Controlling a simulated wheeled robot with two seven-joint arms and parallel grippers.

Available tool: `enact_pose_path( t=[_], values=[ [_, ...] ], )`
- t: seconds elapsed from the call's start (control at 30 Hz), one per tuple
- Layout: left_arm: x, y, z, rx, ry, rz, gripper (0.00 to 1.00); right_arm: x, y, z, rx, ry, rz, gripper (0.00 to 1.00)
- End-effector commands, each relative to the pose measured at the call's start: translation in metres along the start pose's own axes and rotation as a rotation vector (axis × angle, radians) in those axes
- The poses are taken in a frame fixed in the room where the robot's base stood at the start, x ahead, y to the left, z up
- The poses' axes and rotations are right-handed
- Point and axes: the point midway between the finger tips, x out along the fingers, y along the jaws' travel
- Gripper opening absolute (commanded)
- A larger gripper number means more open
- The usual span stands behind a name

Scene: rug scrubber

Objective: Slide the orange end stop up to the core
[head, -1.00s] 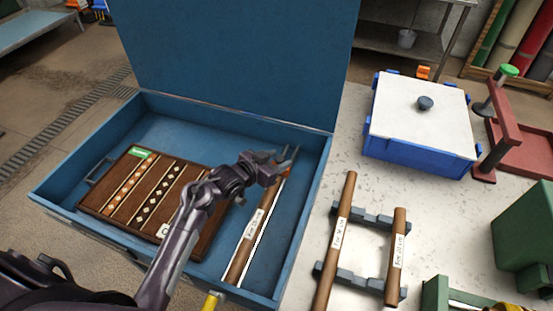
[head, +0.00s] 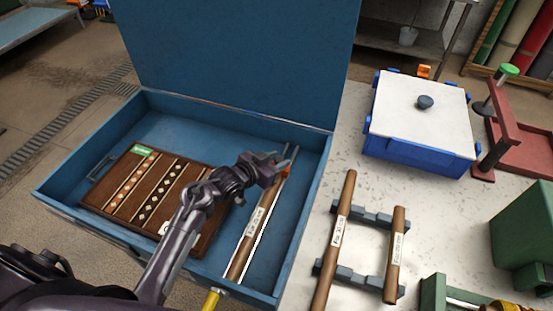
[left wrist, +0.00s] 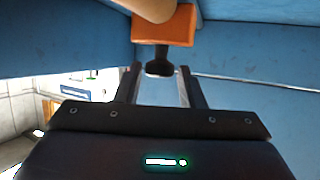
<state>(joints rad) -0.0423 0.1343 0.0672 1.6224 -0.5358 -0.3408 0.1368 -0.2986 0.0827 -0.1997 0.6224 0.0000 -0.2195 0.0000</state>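The core, a brown tube (head: 247,232) with a white label, lies along a rail at the right side of the open blue case. The orange end stop (left wrist: 165,26) shows in the left wrist view against the tube's end, with a dark knob (left wrist: 159,67) below it; whether they touch is unclear. My left gripper (left wrist: 158,76) is open, its fingers on either side of the knob with gaps showing. In the head view the left gripper (head: 284,160) is at the far end of the tube and mostly hides the end stop. My right gripper is not in view.
The raised blue lid (head: 230,60) stands behind. Two more tubes (head: 333,245) rest on grey supports to the right. A white-lidded blue box (head: 420,120) stands at the back right.

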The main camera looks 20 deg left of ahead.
Motion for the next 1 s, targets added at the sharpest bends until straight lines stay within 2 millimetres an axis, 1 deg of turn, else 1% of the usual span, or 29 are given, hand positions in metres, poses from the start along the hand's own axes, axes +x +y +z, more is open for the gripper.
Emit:
enact_pose_path(
  t=[0.03,0.1,0.33,0.47,0.57,0.8,0.9,1.0],
  values=[
    [0.0,0.0,0.0,0.0,0.0,0.0,0.42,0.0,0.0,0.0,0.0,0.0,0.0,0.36],
    [0.0,0.0,0.0,0.0,0.0,0.0,0.48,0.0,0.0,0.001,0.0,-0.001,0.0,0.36],
    [0.0,0.0,0.0,0.0,0.0,0.001,0.48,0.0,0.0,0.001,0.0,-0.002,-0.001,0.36],
    [-0.006,0.0,0.001,0.001,-0.001,0.0,0.48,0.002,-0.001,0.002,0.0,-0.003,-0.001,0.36],
    [-0.02,0.0,0.002,0.002,-0.001,0.0,0.48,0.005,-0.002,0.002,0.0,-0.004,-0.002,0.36],
    [-0.059,0.0,0.003,0.003,-0.001,-0.001,0.48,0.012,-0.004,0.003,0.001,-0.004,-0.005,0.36],
    [-0.07,0.0,0.002,0.001,-0.001,0.0,0.48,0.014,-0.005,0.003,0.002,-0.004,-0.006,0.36],
    [-0.076,0.0,0.001,0.001,-0.001,0.001,0.48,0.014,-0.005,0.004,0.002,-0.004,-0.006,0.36]
  ],
)
